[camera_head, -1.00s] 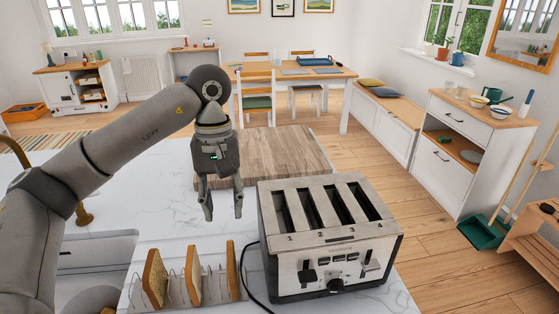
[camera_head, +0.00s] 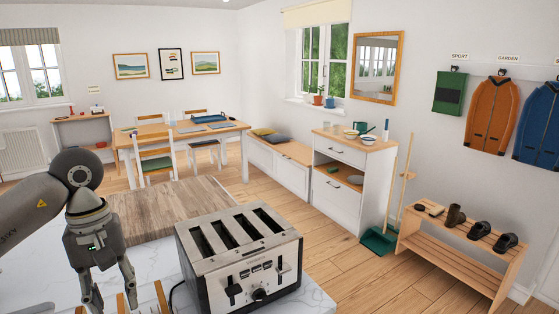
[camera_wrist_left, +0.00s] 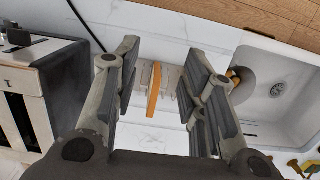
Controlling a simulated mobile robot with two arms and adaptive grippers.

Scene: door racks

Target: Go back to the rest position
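My left gripper (camera_head: 110,292) hangs at the lower left of the head view, fingers pointing down and spread apart. In the left wrist view the left gripper (camera_wrist_left: 165,100) is open, with nothing between its fingers. Below it stands a toast rack (camera_wrist_left: 170,80) with a slice of bread (camera_wrist_left: 154,88) in it. A four-slot toaster (camera_head: 250,262) stands to the right of the gripper; its slots look empty. My right gripper is in neither view.
A wooden board (camera_head: 165,210) lies on the white counter (camera_head: 145,262) behind the toaster. A sink (camera_wrist_left: 280,95) is at the right of the left wrist view. Beyond are a dining table (camera_head: 195,132), a white cabinet (camera_head: 340,190), a shoe bench (camera_head: 465,245) and hanging jackets (camera_head: 492,105). Open floor lies between.

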